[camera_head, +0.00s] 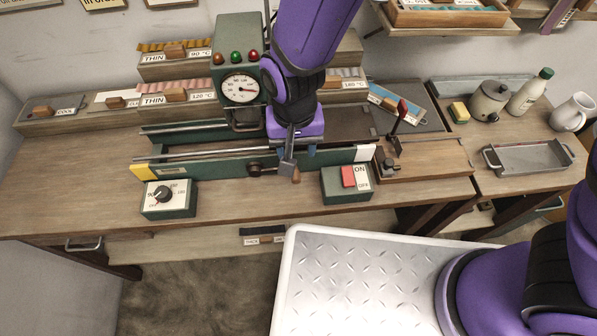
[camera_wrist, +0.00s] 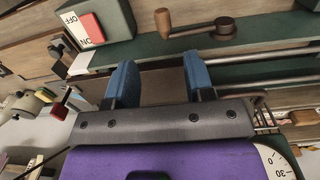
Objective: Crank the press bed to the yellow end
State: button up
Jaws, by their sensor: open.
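The green press (camera_head: 238,45) with its round gauge stands over a long rail frame. The frame has a yellow end (camera_head: 144,171) at left and a white end (camera_head: 366,154) at right. A dark flat plate (camera_head: 347,122), apparently the bed, lies between the rails toward the white end, partly hidden by my arm. The crank hub (camera_head: 255,169) is on the frame's front; its wooden handle (camera_head: 296,176) is at the right. The wrist view shows the crank hub (camera_wrist: 225,26) and wooden handle (camera_wrist: 163,22). My gripper (camera_wrist: 160,60) is open and empty, its blue fingers apart from the handle.
A red ON/OFF switch box (camera_head: 346,183) stands just right of the crank, and a dial box (camera_head: 168,198) at the left front. A wooden block with a red-tipped lever (camera_head: 425,160) stands farther right. The table front between the boxes is clear.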

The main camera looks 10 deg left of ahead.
aim_at(296, 176)
notch_tip(296, 176, down, 11)
jog(key=shift+s+r, duration=0.1)
jog(key=shift+s, duration=0.05)
dwell(0.5)
jog(key=shift+c, duration=0.5)
grip_shut()
